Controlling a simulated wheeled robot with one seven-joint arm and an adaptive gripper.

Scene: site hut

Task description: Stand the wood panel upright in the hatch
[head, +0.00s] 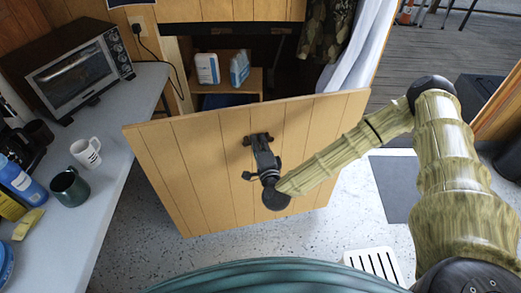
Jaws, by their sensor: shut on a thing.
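The wood panel (190,165) is a broad board of vertical planks, held off the floor in the middle of the head view and tilted in the picture. My black gripper (258,139) is shut at the middle of its near face. The exact grip point is hidden by the gripper itself. Behind the panel's top edge is a dark opening in the plank wall, which looks like the hatch (283,48). The panel is in front of this opening and hides its lower part. I cannot tell whether they touch.
A small shelf (253,79) with two white-and-blue jugs stands inside the opening. A counter (92,218) at left holds a toaster oven (77,72) and mugs (86,152). Coats and white cloth (358,45) hang at right. A slotted white stool (374,263) stands below.

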